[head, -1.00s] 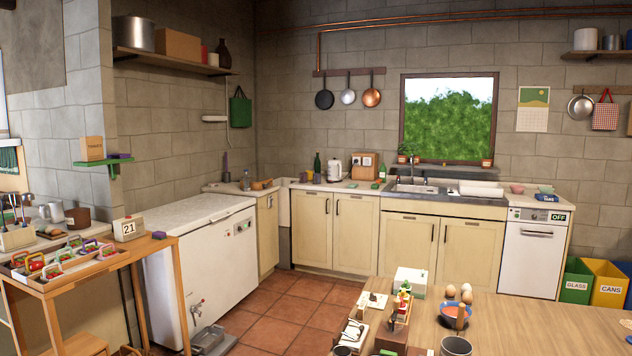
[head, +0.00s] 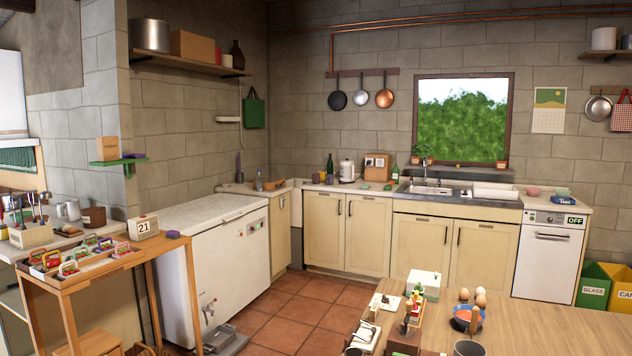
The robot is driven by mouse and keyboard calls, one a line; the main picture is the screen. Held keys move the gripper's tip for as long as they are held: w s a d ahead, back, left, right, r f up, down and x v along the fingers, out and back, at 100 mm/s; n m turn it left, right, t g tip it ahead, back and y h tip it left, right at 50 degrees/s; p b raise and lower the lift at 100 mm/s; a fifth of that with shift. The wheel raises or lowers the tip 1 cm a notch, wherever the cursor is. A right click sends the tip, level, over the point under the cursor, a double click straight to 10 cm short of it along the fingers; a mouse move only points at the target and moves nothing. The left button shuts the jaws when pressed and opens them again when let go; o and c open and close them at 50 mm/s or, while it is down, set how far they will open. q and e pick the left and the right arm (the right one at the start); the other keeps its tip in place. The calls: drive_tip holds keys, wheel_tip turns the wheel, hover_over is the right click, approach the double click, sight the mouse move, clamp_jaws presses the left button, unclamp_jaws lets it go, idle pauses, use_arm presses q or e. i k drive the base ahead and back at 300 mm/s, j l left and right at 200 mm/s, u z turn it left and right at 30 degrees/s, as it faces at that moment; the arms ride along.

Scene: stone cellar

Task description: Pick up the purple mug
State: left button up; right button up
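I cannot make out a purple mug in the head view. A grey cup (head: 468,347) stands at the near edge of the wooden table (head: 560,335), cut off by the bottom of the picture. A small purple item (head: 172,234) lies beside the calendar block on the left wooden stand, too small and flat-looking to tell as a mug. Neither of my grippers is in view.
Tiled floor (head: 300,320) is open between freezer and table. Counters with a sink (head: 430,188) line the back.

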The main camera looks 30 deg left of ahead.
sight(315, 176)
drive_tip(key=i+j+u, duration=0.15)
drive_tip(key=j+u, duration=0.25)
drive_tip(key=i+j+u, duration=0.25)
drive_tip(key=u, duration=0.15)
drive_tip(key=i+j+u, duration=0.25)
drive_tip(key=j+u, duration=0.15)
drive_tip(key=i+j+u, duration=0.2)
drive_tip(key=u, duration=0.25)
drive_tip(key=i+u, duration=0.4)
drive_tip(key=i+j, duration=0.15)
drive_tip(key=i, duration=0.4)
drive_tip(key=i+z, duration=0.85)
drive_tip(key=i+l+z, duration=0.2)
drive_tip(key=i+z, duration=1.2)
drive_tip(key=i, duration=1.3)
drive_tip(key=i+l+u, duration=0.15)
drive_tip(key=i+u, duration=0.2)
drive_tip(key=i, duration=1.05)
